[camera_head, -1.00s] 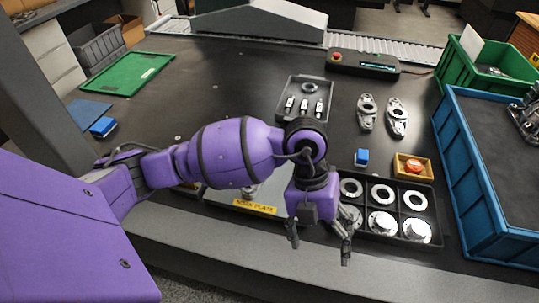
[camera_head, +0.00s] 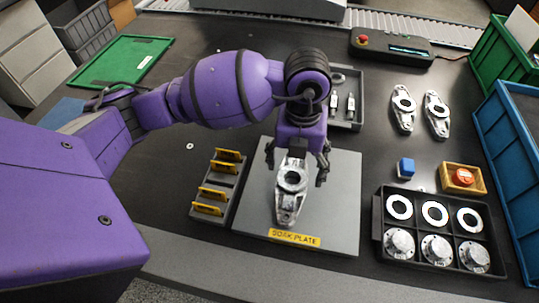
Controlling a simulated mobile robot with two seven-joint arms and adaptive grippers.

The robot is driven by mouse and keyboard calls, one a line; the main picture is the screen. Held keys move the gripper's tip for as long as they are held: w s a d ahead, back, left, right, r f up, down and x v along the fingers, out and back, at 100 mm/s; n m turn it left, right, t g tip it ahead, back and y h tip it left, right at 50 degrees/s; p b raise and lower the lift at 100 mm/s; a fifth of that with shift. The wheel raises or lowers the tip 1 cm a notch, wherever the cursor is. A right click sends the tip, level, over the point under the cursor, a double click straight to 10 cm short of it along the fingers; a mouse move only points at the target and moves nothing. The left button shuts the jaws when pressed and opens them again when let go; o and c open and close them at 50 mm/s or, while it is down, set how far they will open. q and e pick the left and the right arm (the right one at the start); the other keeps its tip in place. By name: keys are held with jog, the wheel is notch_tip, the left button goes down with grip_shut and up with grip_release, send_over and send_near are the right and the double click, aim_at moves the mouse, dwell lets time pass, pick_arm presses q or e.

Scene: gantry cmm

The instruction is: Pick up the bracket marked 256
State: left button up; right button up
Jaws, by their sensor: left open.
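A silver bracket (camera_head: 290,198) with a round hole lies on the grey work plate (camera_head: 335,215). Two similar brackets lie on the black table at right, one on the left (camera_head: 403,108) and one on the right (camera_head: 437,116). No 256 mark can be read on any of them. My left gripper (camera_head: 296,167) is open, fingers pointing down, over the upper end of the bracket on the plate. One finger shows on each side of it, and I cannot tell whether they touch it. Its far end is partly hidden by the gripper. My right gripper is out of view.
A rack with yellow-edged slots (camera_head: 219,188) stands left of the plate. A black tray (camera_head: 378,255) of rings and flanges is at right. Blue bin (camera_head: 510,150) at far right.

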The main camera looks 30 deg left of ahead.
aim_at(291, 177)
pick_arm(q)
jog(key=shift+w+a+f, duration=0.2)
jog(key=shift+f, duration=0.45)
jog(key=shift+w+a+f, duration=0.15)
jog(key=shift+a+f, duration=0.05)
jog(key=shift+f, duration=0.4)
notch_tip(291, 177, down, 5)
jog(key=shift+w+a+r, duration=0.1)
jog(key=c, duration=1.6)
